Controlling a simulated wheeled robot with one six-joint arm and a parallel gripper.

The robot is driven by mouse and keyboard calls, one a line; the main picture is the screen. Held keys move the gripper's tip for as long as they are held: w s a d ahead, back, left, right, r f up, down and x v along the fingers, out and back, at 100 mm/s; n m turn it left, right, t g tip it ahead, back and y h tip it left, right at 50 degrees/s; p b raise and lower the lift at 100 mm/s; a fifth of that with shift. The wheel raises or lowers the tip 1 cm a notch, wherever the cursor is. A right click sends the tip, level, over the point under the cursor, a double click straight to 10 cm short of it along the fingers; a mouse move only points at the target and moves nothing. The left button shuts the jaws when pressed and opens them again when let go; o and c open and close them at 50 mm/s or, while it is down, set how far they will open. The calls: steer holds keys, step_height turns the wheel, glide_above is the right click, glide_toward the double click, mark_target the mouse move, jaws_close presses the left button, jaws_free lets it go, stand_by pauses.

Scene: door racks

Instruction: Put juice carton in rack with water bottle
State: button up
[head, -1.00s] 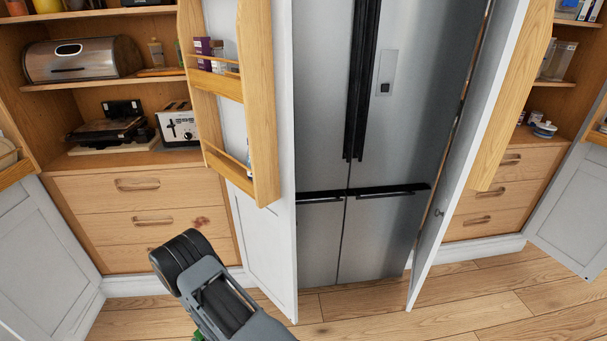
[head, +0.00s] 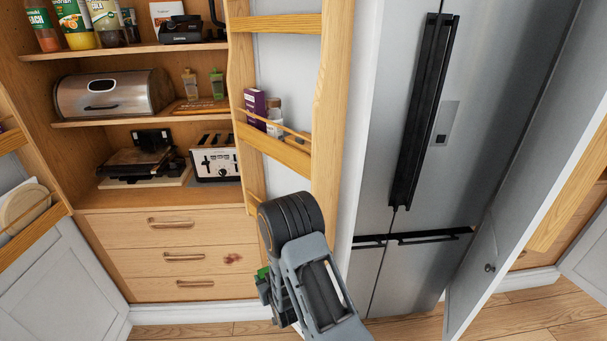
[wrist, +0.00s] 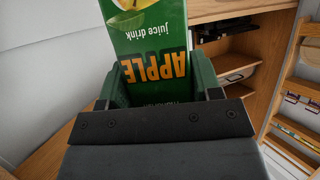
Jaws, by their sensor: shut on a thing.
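In the wrist view a green apple juice carton (wrist: 150,35) with an upside-down "APPLE" label sits between the jaws of my gripper (wrist: 157,88), which is shut on it. In the head view my arm hides most of the carton; a small green patch (head: 263,273) shows beside it. The wooden door rack (head: 285,150) stands just behind and above my arm.
A steel fridge (head: 400,270) stands right of the rack, with an open white door (head: 520,190) further right. Left are shelves with a bread bin (head: 115,95), a toaster (head: 214,160) and bottles (head: 78,22). Another door rack (head: 35,230) is at the far left.

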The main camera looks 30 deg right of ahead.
mark_target(265, 269)
steer(key=r, duration=0.1)
steer(key=w+r+p, duration=0.1)
steer(key=r, duration=0.3)
steer(key=shift+w+r+p, duration=0.2)
steer(key=shift+w+p, duration=0.05)
steer(key=shift+p, duration=0.05)
